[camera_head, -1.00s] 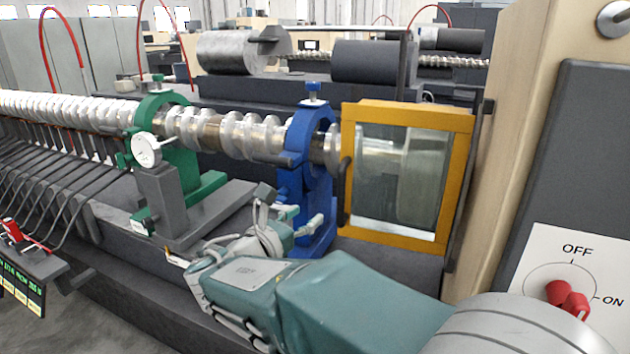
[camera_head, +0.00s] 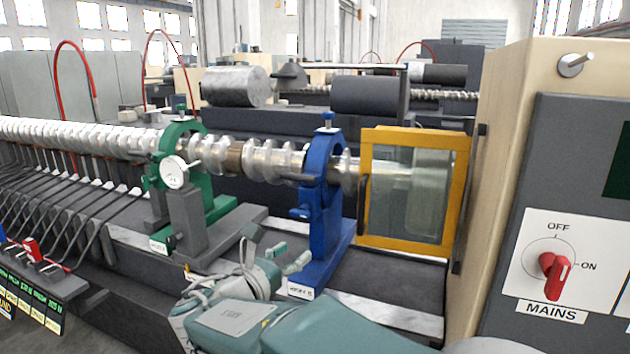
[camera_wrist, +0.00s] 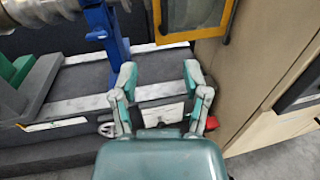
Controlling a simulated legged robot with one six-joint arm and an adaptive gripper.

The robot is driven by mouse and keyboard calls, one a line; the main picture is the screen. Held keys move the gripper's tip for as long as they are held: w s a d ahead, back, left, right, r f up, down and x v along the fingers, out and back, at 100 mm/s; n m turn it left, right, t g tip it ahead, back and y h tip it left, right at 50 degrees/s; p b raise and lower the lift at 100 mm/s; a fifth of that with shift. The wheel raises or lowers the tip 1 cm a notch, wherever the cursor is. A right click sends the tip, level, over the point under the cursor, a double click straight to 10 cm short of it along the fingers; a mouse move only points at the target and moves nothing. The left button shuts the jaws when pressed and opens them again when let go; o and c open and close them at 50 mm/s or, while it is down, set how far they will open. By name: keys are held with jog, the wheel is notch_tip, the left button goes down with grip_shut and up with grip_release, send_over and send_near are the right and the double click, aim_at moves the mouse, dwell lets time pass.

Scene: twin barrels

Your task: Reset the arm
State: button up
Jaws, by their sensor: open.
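My arm's teal forearm reaches in from the bottom of the head view. My gripper (camera_head: 273,254) is at its end, in front of the blue stand (camera_head: 322,225) and to the right of the green stand (camera_head: 183,200). In the wrist view my gripper (camera_wrist: 158,72) has its two fingers spread apart with nothing between them. The fingers show over the dark machine bed, just right of the blue stand's post (camera_wrist: 112,42). Whether the fingers touch anything is hard to tell.
A long crankshaft-like shaft (camera_head: 270,160) runs through both stands. A yellow-framed window door (camera_head: 413,243) stands to the right. Beyond it is a beige cabinet with a red MAINS knob (camera_head: 553,275). A dial gauge (camera_head: 174,172) sits by the green stand. Several dark levers line the left.

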jog(key=s+d+f+m+g+y, duration=0.1)
jog(key=s+d+f+m+g, duration=0.3)
jog(key=d+m, duration=0.4)
jog(key=s+d+f+m+g, duration=0.1)
jog(key=s+d+m+g, duration=0.5)
jog(key=d, duration=0.4)
jog(key=s+d+f+m+y, duration=0.1)
jog(key=s+f+m+y, duration=0.1)
jog(key=s+m+y, duration=0.2)
jog(key=s+f+m+y, duration=0.3)
jog(key=s+m+y, duration=0.1)
jog(key=s+m, duration=0.6)
jog(key=shift+s+d+f+m+t+y, duration=0.2)
jog(key=shift+s+d+m+t+y, duration=0.15)
jog(key=shift+m, duration=0.35)
jog(key=shift+d, duration=0.15)
